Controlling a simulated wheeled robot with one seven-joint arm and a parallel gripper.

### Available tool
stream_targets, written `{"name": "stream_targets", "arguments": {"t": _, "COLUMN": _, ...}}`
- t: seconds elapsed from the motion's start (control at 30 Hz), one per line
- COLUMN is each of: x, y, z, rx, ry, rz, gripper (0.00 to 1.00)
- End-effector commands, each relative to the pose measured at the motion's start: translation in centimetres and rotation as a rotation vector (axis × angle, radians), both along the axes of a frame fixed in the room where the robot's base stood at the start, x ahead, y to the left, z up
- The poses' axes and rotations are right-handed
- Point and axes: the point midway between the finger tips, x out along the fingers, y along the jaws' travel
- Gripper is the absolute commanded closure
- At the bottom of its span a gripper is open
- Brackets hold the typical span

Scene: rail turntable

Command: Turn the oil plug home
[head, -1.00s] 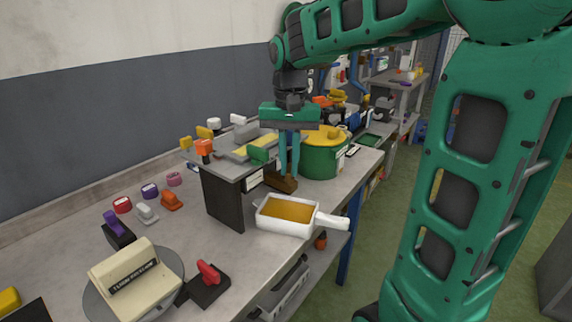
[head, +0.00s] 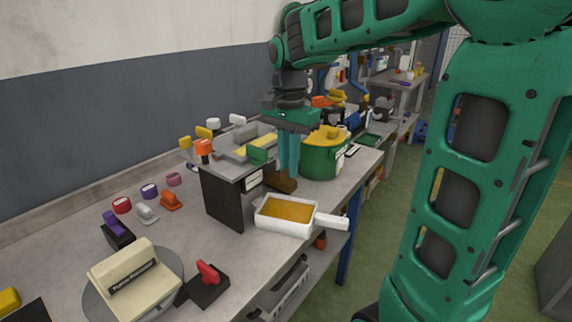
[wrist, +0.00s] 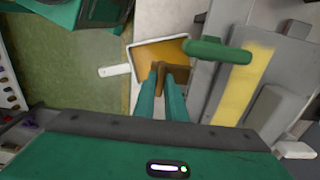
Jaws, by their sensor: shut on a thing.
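My gripper (head: 288,170) points down behind the grey stand on the bench. In the wrist view its two green fingers (wrist: 164,82) are close together with a brown piece (wrist: 164,72) between their tips. This brown piece seems to be the oil plug, and the gripper is shut on it. In the head view a brown block (head: 280,182) shows low by the fingertips; the plug's seat and thread are hidden. A white pan (head: 283,230) with amber contents and a side handle stands just in front, and it also shows in the wrist view (wrist: 115,71).
A grey stand (head: 224,200) with a green handle (head: 262,151) on top is close left of the gripper. A green pot (head: 322,160) with yellow on top stands close right. Coloured small parts and a cream box (head: 130,275) on a round plate occupy the front left.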

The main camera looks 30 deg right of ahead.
Motion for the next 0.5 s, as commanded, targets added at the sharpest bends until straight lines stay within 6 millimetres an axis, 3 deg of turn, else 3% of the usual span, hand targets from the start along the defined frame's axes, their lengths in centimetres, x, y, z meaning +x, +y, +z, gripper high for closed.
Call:
{"name": "stream_targets", "arguments": {"t": 0.37, "x": 0.24, "y": 0.35, "z": 0.15, "rx": 0.001, "ry": -0.007, "rz": 0.008, "gripper": 1.0}}
{"name": "stream_targets", "arguments": {"t": 0.4, "x": 0.25, "y": 0.35, "z": 0.15, "rx": 0.001, "ry": -0.007, "rz": 0.008, "gripper": 0.8}}
{"name": "stream_targets", "arguments": {"t": 0.43, "x": 0.23, "y": 0.33, "z": 0.15, "rx": 0.001, "ry": -0.007, "rz": 0.008, "gripper": 0.72}}
{"name": "stream_targets", "arguments": {"t": 0.5, "x": 0.2, "y": 0.26, "z": 0.12, "rx": 0.0, "ry": -0.006, "rz": 0.006, "gripper": 0.7}}
